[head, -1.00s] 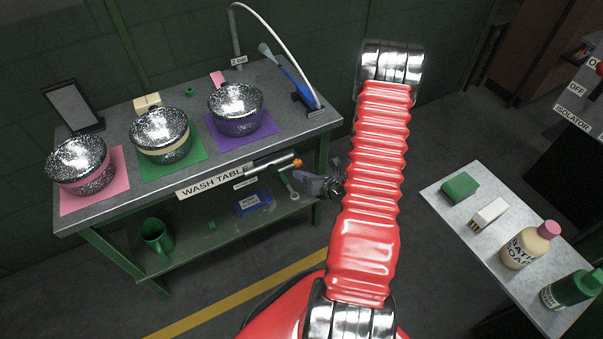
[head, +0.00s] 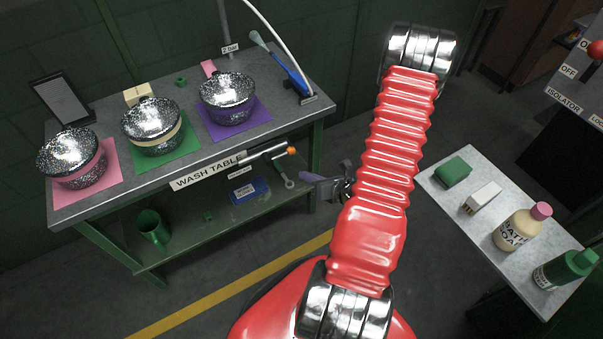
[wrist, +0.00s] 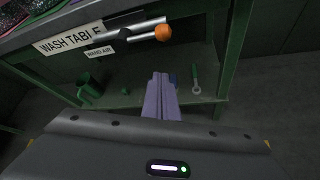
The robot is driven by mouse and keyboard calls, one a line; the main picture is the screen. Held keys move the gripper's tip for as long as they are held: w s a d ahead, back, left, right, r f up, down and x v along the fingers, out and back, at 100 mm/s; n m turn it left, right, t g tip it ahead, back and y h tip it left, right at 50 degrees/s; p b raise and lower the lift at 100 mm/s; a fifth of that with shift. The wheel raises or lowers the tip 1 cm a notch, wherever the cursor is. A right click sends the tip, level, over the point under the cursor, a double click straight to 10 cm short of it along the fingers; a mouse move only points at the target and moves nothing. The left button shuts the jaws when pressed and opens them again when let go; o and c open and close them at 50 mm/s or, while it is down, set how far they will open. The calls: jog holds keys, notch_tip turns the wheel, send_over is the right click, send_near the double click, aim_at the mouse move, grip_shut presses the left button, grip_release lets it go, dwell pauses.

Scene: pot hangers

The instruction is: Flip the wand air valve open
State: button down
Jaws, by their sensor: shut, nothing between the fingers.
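The wand air valve (head: 266,153) is a silver bar with a dark middle and an orange tip, on the front edge of the wash table. The bar and its orange tip also show in the wrist view (wrist: 163,33), lying nearly level. A small "WAND AIR" label (wrist: 99,53) is below it. My gripper (head: 305,178) is shut and empty, with purple-grey fingers, below and right of the orange tip in the head view. In the wrist view the fingers (wrist: 160,76) point toward the space under the bar, apart from it. My arm hides part of the wrist in the head view.
The wash table (head: 90,205) carries several lidded pots on coloured mats and a blue wand (head: 290,72) with a white hose. Its lower shelf (head: 190,243) holds a green mug, a blue box and a wrench. A side table (head: 470,205) with bottles stands right.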

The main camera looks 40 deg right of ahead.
jog(key=shift+v, duration=0.85)
jog(key=s+a+r+n+g+y, duration=0.35)
jog(key=a+r+n+g, duration=0.2)
jog(key=a+n, duration=0.45)
jog(key=s+a+r+n+g+y, duration=0.35)
jog(key=a+r+n+y, duration=0.2)
jog(key=a+n, duration=0.5)
jog(key=a+r+n+t+h, duration=0.1)
jog(key=a+r+n+h, duration=0.2)
jog(key=r+n, duration=0.7)
jog(key=a+r+n+t+h, duration=0.1)
jog(key=a+r+n+h, duration=0.3)
jog(key=r+n, duration=0.6)
notch_tip(320, 180, up, 5)
jog(key=shift+s+r+h, duration=0.1)
jog(key=shift+s+h, duration=0.35)
jog(key=shift+h, duration=0.65)
